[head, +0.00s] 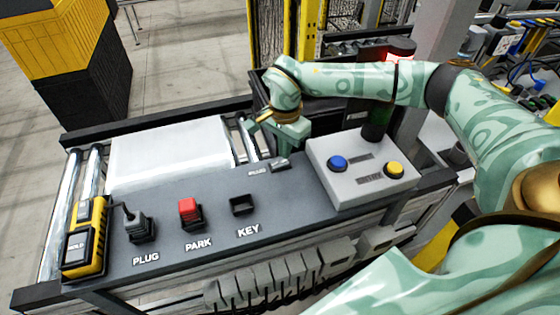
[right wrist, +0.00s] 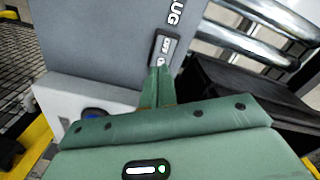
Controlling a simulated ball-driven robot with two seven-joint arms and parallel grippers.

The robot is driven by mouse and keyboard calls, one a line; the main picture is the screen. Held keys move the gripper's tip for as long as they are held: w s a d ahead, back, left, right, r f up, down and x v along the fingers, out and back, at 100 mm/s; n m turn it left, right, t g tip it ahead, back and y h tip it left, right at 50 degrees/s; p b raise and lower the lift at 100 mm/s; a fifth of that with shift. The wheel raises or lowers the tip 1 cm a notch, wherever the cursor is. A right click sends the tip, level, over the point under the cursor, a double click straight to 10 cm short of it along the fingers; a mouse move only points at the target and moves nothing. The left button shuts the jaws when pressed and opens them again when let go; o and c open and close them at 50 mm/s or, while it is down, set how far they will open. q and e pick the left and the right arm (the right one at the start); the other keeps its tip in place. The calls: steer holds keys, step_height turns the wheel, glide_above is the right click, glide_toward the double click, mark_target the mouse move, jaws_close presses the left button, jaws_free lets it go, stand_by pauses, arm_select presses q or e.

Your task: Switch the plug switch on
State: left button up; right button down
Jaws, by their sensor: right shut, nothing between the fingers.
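The plug switch (right wrist: 166,48) is a small dark-framed rocker with a light face, set in the grey panel beside a "PLUG" label in the right wrist view. Small lettering on its face is too small to read surely. In the head view the switch (head: 280,165) is at the panel's back edge, just below my right gripper (head: 286,143). In the right wrist view my right gripper (right wrist: 160,72) is shut and empty, its fingertips at the near end of the switch and overlapping it. I cannot tell whether they touch. My left gripper is not in view.
The panel (head: 215,220) also bears a plug (head: 141,228), a red park part (head: 190,211) and a key slot (head: 242,205). A yellow-black handheld unit (head: 84,240) is at left. A grey box (head: 350,185) with blue and yellow buttons stands right of the switch.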

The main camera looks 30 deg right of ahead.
steer(key=shift+f+b, duration=0.45)
steer(key=shift+f, duration=0.55)
stand_by(0.5)
steer(key=shift+s, duration=0.1)
step_height(320, 180, up, 7)
steer(key=p, duration=0.7)
steer(key=shift+r, duration=0.15)
